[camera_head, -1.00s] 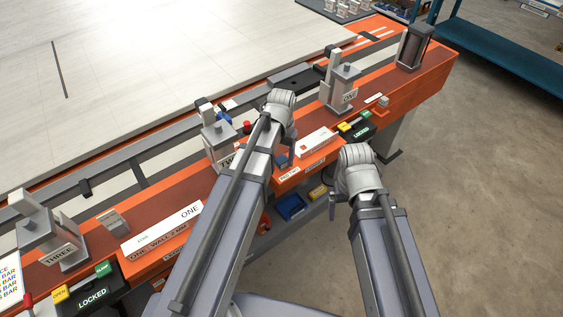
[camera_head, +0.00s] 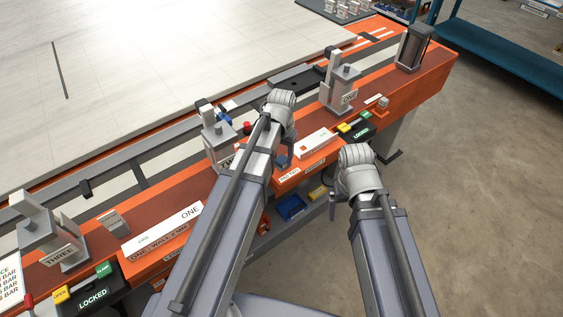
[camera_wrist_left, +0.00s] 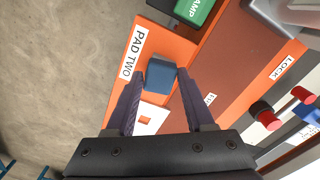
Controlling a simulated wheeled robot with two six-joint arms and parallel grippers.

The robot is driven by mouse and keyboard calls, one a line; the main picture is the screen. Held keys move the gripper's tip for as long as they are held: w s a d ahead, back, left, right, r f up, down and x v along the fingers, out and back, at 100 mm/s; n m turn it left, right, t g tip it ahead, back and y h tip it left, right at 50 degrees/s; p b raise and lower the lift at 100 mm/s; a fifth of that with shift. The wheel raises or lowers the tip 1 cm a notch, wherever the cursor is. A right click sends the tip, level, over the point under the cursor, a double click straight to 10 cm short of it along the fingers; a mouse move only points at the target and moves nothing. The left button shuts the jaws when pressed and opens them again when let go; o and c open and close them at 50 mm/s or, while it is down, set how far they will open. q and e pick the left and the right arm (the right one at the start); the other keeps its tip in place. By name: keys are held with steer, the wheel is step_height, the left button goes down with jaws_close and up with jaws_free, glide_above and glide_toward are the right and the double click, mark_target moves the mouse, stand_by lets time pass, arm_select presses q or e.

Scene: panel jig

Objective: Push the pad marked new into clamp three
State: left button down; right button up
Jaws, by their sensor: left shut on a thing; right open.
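Clamp three (camera_head: 55,245) is a grey upright clamp at the far left of the orange bench, marked THREE. My left gripper (camera_wrist_left: 160,78) is shut on a blue block (camera_wrist_left: 160,74), its fingers on either side, above an orange strip labelled PAD TWO. The blue block also shows beside my left arm in the head view (camera_head: 283,161). I cannot read the word new on it. My left fingertips are hidden by the arm in the head view. My right gripper (camera_head: 335,206) is open and mostly hidden behind its wrist, off the bench's front edge, far from clamp three.
Clamp two (camera_head: 216,138) stands behind my left wrist and clamp one (camera_head: 342,85) to its right. LOCKED boxes with yellow and green buttons (camera_head: 94,292) sit at the front edge. A rail runs behind.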

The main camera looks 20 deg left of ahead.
arm_select(q)
steer(key=shift+r+p, duration=0.55)
stand_by(0.4)
steer(key=shift+r+p, duration=0.9)
steer(key=shift+f+b, duration=1.65)
steer(key=shift+c, duration=1.1)
jaws_free()
steer(key=shift+r, duration=0.2)
step_height(320, 180, up, 9)
steer(key=p, duration=0.9)
steer(key=shift+f, duration=0.1)
steer(key=shift+f, duration=0.15)
